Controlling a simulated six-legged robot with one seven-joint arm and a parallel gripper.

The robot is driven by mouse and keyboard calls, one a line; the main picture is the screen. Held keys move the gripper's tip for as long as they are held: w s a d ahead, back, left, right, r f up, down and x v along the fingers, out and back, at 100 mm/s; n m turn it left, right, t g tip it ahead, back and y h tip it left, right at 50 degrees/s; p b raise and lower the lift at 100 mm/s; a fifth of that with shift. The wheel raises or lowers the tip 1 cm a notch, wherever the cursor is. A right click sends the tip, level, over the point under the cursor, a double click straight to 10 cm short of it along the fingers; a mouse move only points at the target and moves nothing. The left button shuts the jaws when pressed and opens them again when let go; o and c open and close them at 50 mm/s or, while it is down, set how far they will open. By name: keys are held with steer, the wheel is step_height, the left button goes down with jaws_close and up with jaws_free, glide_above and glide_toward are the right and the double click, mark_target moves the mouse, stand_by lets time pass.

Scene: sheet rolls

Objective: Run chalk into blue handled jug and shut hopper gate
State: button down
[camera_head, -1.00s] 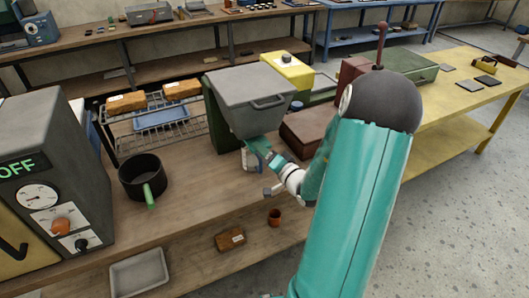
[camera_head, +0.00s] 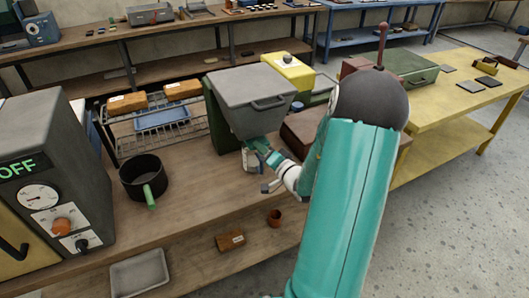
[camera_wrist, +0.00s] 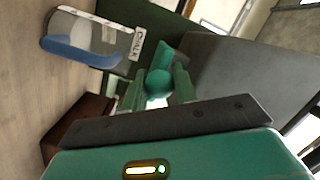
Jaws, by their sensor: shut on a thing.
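The grey hopper (camera_head: 250,100) with a sloped lid stands on the wooden bench. In the wrist view the jug (camera_wrist: 100,34) with a blue handle (camera_wrist: 78,53) shows at upper left, with whitish material visible in it. A white label reading CHALK (camera_wrist: 135,44) shows at its right. In the head view the jug (camera_head: 249,161) is partly hidden under the hopper, beside my gripper. My gripper (camera_wrist: 158,84) is shut on a green ball knob (camera_wrist: 158,80) below the hopper. Whether the gate is open and whether chalk flows cannot be seen.
A black pot (camera_head: 142,178) with a green handle and a grey machine (camera_head: 45,150) reading OFF stand left. A wire rack (camera_head: 120,135) is behind. A brown box (camera_head: 300,130) is right of the hopper. A small terracotta pot (camera_head: 274,217) sits on the lower shelf.

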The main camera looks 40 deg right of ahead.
steer(key=c, duration=1.1)
jaws_free()
steer(key=s, duration=0.9)
steer(key=s+a, duration=0.1)
steer(key=s, duration=0.3)
steer(key=shift+s+a, duration=0.1)
steer(key=shift+s, duration=0.3)
